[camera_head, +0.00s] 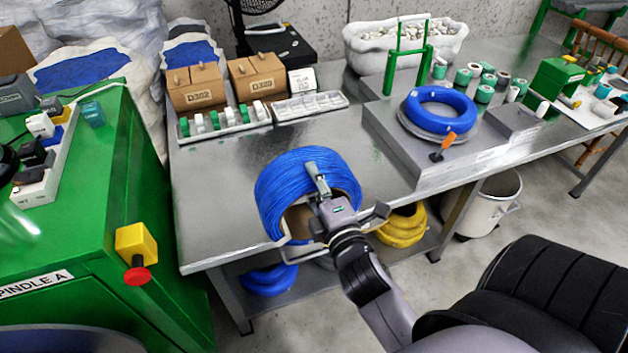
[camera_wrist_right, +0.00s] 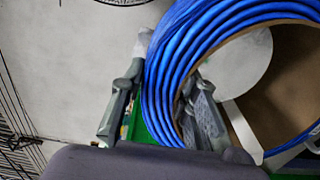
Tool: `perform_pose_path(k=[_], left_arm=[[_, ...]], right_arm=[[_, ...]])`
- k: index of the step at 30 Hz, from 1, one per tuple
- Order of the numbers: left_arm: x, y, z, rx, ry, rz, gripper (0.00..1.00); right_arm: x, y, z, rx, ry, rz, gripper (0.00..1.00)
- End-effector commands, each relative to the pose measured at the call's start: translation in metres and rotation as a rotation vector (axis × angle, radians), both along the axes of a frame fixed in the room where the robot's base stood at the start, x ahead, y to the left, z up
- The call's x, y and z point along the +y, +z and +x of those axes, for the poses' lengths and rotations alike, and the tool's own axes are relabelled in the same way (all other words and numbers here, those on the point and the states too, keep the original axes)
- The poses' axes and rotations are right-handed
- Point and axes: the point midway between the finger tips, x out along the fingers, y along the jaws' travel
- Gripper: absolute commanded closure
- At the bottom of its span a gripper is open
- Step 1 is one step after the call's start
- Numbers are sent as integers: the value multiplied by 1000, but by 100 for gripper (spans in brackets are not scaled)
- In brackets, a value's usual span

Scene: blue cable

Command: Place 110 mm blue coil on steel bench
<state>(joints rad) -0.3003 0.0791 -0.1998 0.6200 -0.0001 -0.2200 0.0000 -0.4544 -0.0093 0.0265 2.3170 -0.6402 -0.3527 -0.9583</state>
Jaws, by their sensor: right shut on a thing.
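My right gripper (camera_head: 318,188) is shut on a large blue coil (camera_head: 282,183), with its fingers on either side of the coil's ring. The coil is tilted, with its opening and brown inner core facing the front. It shows at the front edge of the steel bench (camera_head: 225,170); I cannot tell if it touches the top. In the right wrist view, the blue strands (camera_wrist_right: 172,75) run between the two fingers (camera_wrist_right: 165,105). A second blue coil (camera_head: 441,103) lies flat on a round plate on the bench's raised platform. No size marking is readable. My left gripper is not in view.
Cardboard boxes (camera_head: 194,87) and a tray of spools (camera_head: 222,122) stand at the bench's back left. A green machine (camera_head: 115,190) is at left. Yellow coils (camera_head: 403,226) and another blue coil (camera_head: 268,280) lie below. Bare bench top surrounds the held coil's left and back.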

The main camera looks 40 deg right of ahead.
Motion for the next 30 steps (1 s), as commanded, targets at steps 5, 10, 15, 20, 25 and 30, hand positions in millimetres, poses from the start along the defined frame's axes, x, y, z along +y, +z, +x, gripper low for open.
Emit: perform_pose_path(k=[5, 10, 15, 20, 25, 30], left_arm=[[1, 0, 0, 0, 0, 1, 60], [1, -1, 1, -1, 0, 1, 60], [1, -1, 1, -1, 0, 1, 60], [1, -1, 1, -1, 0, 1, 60], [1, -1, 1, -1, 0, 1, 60], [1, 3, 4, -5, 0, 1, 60]], right_arm=[[0, 3, 0, -9, 2, -2, 100], [0, -2, 0, 0, 0, 0, 66], [0, -2, 0, 0, 0, 0, 55], [0, -2, 0, 0, 0, 0, 52], [0, -2, 0, 0, 0, 0, 52], [-1, 2, 2, 0, 2, -1, 52]])
